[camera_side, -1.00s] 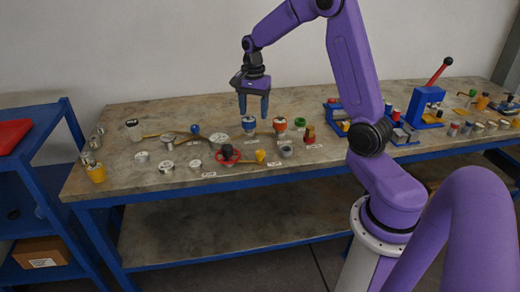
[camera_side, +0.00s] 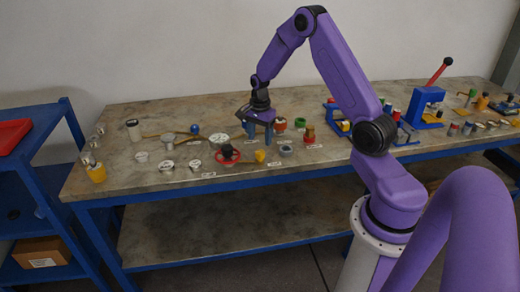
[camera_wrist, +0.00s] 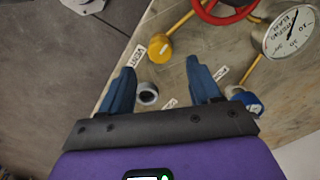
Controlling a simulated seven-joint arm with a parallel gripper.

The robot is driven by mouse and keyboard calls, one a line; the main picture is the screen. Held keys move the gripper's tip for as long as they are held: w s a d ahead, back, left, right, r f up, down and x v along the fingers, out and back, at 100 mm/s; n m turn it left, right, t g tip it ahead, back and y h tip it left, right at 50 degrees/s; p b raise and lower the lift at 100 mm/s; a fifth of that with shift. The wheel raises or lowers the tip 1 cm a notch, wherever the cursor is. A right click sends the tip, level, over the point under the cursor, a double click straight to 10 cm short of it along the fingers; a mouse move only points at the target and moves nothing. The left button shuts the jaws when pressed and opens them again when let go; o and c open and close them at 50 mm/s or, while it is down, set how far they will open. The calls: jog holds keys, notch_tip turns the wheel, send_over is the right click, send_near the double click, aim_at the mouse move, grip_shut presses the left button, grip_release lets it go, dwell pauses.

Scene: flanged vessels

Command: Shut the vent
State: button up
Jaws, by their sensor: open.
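The yellow knob (camera_wrist: 160,48), beside a label that reads VENT (camera_wrist: 136,56), is a rounded cap at the end of a yellow pipe in the wrist view. It also shows in the side view (camera_side: 260,156), near the bench's front edge. Its open or shut state cannot be told. My gripper (camera_side: 260,132) is open and empty, pointing down, behind the knob in the side view. In the wrist view my gripper's two blue fingers (camera_wrist: 160,70) stand apart. A small grey ring-shaped part (camera_wrist: 148,93) shows between them.
A red handwheel (camera_side: 228,154) is left of the knob. A round gauge (camera_wrist: 290,33) and a blue-and-white part (camera_wrist: 248,103) are to the right in the wrist view. A red part (camera_side: 309,134) and orange cup (camera_side: 280,125) stand close by.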

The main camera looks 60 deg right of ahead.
aim_at(260, 152)
notch_tip(260, 152, down, 6)
jog(key=shift+r, duration=0.1)
dwell(0.4)
jog(key=c, duration=1)
